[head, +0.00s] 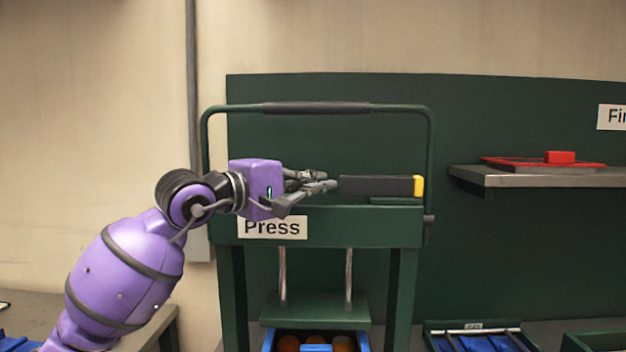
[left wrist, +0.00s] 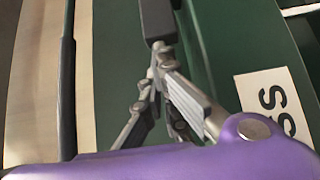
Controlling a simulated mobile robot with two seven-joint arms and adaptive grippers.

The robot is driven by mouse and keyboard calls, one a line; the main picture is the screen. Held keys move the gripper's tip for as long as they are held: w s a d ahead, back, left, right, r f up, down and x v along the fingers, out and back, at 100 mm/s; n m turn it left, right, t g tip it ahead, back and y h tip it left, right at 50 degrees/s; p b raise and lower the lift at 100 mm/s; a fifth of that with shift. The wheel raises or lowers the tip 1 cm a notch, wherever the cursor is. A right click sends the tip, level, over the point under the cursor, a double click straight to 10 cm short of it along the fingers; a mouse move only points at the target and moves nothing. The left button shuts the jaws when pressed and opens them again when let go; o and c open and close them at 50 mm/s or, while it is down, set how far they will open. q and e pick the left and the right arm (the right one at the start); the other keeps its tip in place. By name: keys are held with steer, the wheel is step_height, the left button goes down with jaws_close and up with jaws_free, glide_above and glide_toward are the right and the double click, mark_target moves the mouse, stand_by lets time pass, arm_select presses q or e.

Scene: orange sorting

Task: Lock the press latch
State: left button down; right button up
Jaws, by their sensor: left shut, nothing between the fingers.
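The press (head: 330,226) is a dark green frame with a "Press" label (head: 272,227) on its front. The latch is a dark bar (head: 376,186) with a yellow right end, lying level across the top of the press. It also shows in the left wrist view as a dark bar (left wrist: 156,20) at the top. My left gripper (head: 330,180) is shut and empty, with its fingertips at the left end of the bar. I cannot tell whether they touch it. My right gripper is not in view.
A U-shaped handle (head: 316,108) with a dark grip arches above the press top. A blue crate (head: 268,343) with several round fruits sits under the press plate (head: 315,311). A grey shelf (head: 545,178) with a red item (head: 560,157) stands at the right.

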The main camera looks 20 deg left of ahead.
mark_target(343, 176)
arm_select(q)
steer(key=d, duration=0.1)
steer(key=w+d, duration=0.1)
steer(key=d, duration=0.3)
steer(key=shift+w+d, duration=0.25)
steer(key=shift+w, duration=0.05)
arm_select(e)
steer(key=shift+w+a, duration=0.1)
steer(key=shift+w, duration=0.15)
arm_select(q)
steer(key=shift+a, duration=0.1)
